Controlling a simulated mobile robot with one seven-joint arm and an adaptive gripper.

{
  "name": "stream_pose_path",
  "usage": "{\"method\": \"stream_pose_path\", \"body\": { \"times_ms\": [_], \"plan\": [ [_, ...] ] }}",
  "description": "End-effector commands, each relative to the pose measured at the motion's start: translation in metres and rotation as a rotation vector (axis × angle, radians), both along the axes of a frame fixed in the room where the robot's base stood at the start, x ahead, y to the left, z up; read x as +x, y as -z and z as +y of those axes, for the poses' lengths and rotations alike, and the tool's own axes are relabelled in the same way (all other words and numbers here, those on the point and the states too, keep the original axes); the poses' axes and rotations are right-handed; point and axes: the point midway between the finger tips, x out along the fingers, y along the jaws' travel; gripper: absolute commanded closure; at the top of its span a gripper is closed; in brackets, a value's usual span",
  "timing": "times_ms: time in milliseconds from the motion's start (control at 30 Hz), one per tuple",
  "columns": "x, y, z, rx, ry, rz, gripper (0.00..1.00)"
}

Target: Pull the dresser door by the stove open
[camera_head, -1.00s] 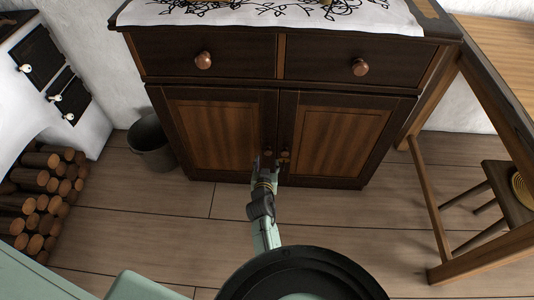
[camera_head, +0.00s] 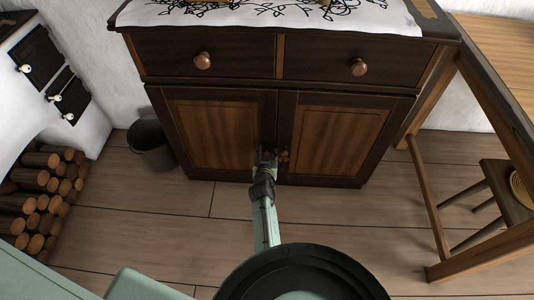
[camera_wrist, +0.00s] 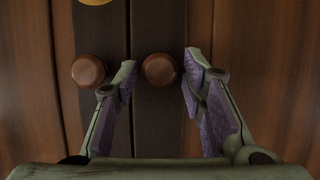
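The dark wooden dresser has two lower doors. The left door (camera_head: 212,130) is nearer the stove and looks shut. My gripper (camera_head: 264,156) is low at that door's inner edge and hides its knob in the head view. The right door's knob (camera_head: 284,156) shows just right of my gripper. In the wrist view my gripper (camera_wrist: 158,82) is open, its fingers on either side of one round knob (camera_wrist: 160,70). The other knob (camera_wrist: 89,70) is outside the fingers. From the head view, the knob between them appears to be the left door's, with the wrist picture turned over.
The white stove (camera_head: 88,118) stands at the left, with stacked logs (camera_head: 40,190) below. A dark bucket (camera_head: 150,145) stands beside the dresser's left side. A table (camera_head: 500,90) and stool (camera_head: 508,185) are at the right. The floor before the dresser is clear.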

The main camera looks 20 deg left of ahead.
Motion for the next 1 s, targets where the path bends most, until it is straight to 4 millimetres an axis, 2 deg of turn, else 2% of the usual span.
{"method": "stream_pose_path", "body": {
  "times_ms": [67,500,1000],
  "plan": [
    [-0.0001,0.0000,0.0001,0.000,0.000,0.000,0.70],
    [-0.0002,-0.0002,0.0002,0.000,-0.001,0.000,0.99],
    [0.0000,-0.0001,0.0013,0.001,-0.002,0.000,1.00]
  ]
}}
